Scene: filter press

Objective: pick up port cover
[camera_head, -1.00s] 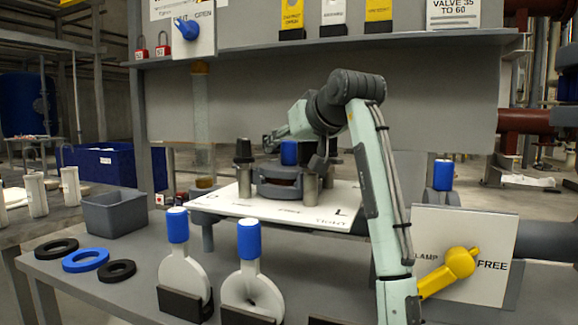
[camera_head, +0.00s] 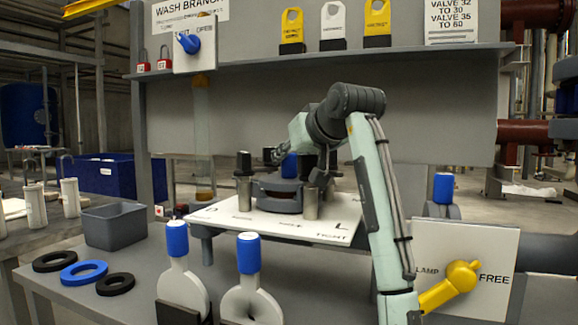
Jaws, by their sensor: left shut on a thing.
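My left arm reaches in over the board, and my left gripper (camera_head: 290,160) is at the blue knob, shut on the port cover. My own wrist hides much of the fingers and the cover's rim. I cannot tell whether the cover is clear of the port body. My right gripper is not in view.
Metal posts with dark tops (camera_head: 244,178) stand close around the port. Two blue-handled white paddles (camera_head: 180,275) stand in front. A grey bin (camera_head: 115,226) and several rings (camera_head: 84,271) lie left. A yellow lever (camera_head: 450,287) sits right. A shelf (camera_head: 330,62) runs behind.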

